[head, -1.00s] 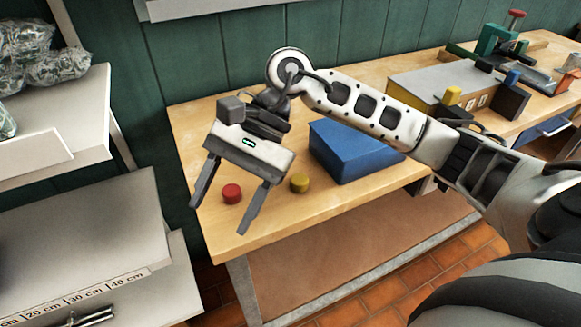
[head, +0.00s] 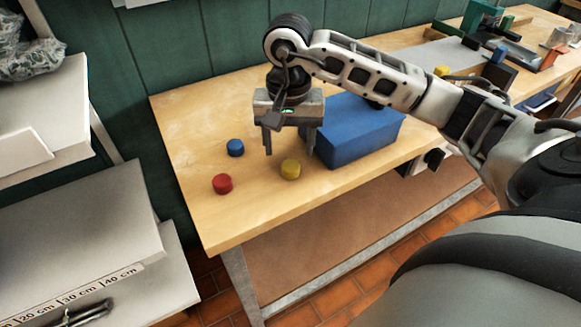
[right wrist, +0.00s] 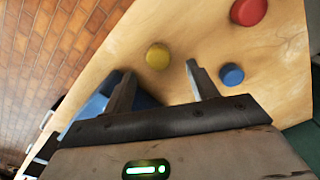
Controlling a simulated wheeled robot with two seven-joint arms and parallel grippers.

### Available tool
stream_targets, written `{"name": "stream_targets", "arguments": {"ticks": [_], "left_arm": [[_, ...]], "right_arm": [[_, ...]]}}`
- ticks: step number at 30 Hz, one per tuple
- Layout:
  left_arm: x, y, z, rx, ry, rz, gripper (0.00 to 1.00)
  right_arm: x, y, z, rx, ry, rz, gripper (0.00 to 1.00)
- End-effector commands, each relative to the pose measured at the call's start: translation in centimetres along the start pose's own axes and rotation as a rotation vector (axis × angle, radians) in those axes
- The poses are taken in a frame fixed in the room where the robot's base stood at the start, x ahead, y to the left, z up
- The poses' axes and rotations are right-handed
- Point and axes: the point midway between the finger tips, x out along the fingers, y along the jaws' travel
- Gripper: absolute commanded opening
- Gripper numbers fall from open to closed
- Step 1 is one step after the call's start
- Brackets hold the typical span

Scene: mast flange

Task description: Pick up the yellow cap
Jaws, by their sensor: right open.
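The yellow cap (head: 290,169) lies on the wooden table in the head view, near the front edge, with a red cap (head: 223,184) and a blue cap (head: 235,148) to its left. My right gripper (head: 288,152) is above the table just behind the yellow cap, fingers pointing down, open and empty. In the right wrist view the yellow cap (right wrist: 158,56) sits beyond the fingertips, between their lines, apart from both fingers (right wrist: 160,72). The red cap (right wrist: 248,11) and blue cap (right wrist: 231,75) are to the right there. My left gripper is not in view.
A blue box (head: 355,143) stands on the table close to the right of my gripper and the yellow cap. The table (head: 262,215) is bare in front of the caps. A grey shelf unit (head: 85,235) stands left of the table, across a gap.

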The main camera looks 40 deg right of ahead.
Motion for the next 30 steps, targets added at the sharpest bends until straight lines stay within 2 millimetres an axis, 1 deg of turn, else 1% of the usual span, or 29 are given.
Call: {"name": "stream_targets", "arguments": {"ticks": [5, 12, 15, 21, 22, 23, 24, 27, 30], "left_arm": [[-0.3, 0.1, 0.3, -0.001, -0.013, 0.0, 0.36], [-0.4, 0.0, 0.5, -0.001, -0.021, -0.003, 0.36], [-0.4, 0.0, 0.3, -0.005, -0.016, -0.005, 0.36], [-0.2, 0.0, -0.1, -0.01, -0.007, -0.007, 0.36], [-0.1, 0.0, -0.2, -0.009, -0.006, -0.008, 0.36], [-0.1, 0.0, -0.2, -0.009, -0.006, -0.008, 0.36], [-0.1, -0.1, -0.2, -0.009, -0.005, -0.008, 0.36], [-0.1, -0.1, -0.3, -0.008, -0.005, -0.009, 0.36], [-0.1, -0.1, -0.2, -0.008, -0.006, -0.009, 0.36]], "right_arm": [[1.3, 0.1, 0.0, 0.0, -0.004, 0.002, 0.58], [4.8, 0.3, -0.1, 0.0, -0.005, 0.002, 0.58], [5.4, 0.3, -0.1, 0.0, -0.003, -0.001, 0.58], [5.5, 0.3, -0.1, -0.001, -0.002, -0.001, 0.58], [5.5, 0.3, -0.1, -0.001, -0.002, -0.001, 0.56], [5.5, 0.3, -0.1, -0.001, -0.002, -0.001, 0.47], [5.5, 0.3, -0.1, -0.001, -0.002, -0.001, 0.36], [5.5, 0.3, -0.1, -0.001, -0.002, -0.001, 0.1], [5.5, 0.3, -0.2, -0.001, -0.001, -0.001, 0.1]]}}
